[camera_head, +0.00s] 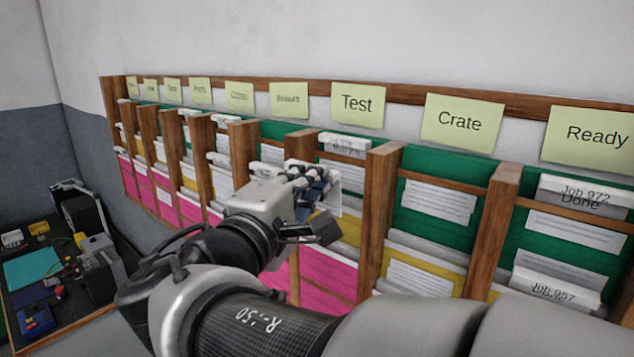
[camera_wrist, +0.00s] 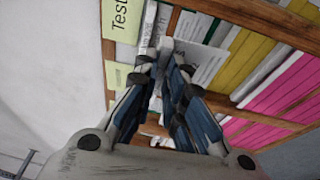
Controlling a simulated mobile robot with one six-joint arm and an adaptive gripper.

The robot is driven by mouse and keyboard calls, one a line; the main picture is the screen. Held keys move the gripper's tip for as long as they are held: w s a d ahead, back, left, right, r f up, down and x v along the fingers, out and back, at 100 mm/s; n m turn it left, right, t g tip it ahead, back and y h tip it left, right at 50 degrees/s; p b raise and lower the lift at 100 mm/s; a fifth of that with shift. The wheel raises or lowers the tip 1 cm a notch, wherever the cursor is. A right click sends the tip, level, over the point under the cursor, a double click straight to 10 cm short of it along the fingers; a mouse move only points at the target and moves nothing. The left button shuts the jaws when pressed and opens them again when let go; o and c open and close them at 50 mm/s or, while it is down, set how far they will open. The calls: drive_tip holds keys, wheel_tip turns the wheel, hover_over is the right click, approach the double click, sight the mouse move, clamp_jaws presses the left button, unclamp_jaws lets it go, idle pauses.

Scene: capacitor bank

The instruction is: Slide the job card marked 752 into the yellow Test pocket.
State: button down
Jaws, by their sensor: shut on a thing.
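My gripper (camera_head: 318,182) is shut on a white card (camera_head: 331,202), in front of the column under the Test label (camera_head: 357,104). Fingers hide much of the card, and I cannot read its number. In the wrist view my gripper (camera_wrist: 170,70) points at the rack, with white card surfaces at its tips; I cannot tell which is the held one. The yellow Test pocket (camera_head: 346,228) lies behind and just right of my gripper, partly covered. Another job card (camera_head: 346,142) stands in the green pocket above it.
Wooden dividers (camera_head: 378,205) stand out on both sides of the Test column. The Crate column (camera_head: 437,200) is to the right, then Ready with job cards. Pink pockets (camera_head: 328,275) lie below. A cluttered bench (camera_head: 60,270) is at lower left.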

sight(330, 203)
drive_tip(key=w+d, duration=0.2)
drive_tip(key=shift+w+d+f, duration=0.2)
drive_tip(key=shift+w, duration=0.2)
drive_tip(key=shift+d+b+x, duration=0.25)
drive_tip(key=shift+b+x, duration=0.65)
drive_tip(key=shift+x, duration=0.35)
drive_tip(key=shift+d+b, duration=0.1)
drive_tip(key=shift+b, duration=0.75)
drive_tip(key=shift+f, duration=0.2)
drive_tip(key=shift+f+b, duration=2.2)
drive_tip(key=shift+b, duration=0.55)
drive_tip(key=c, duration=1.6)
unclamp_jaws()
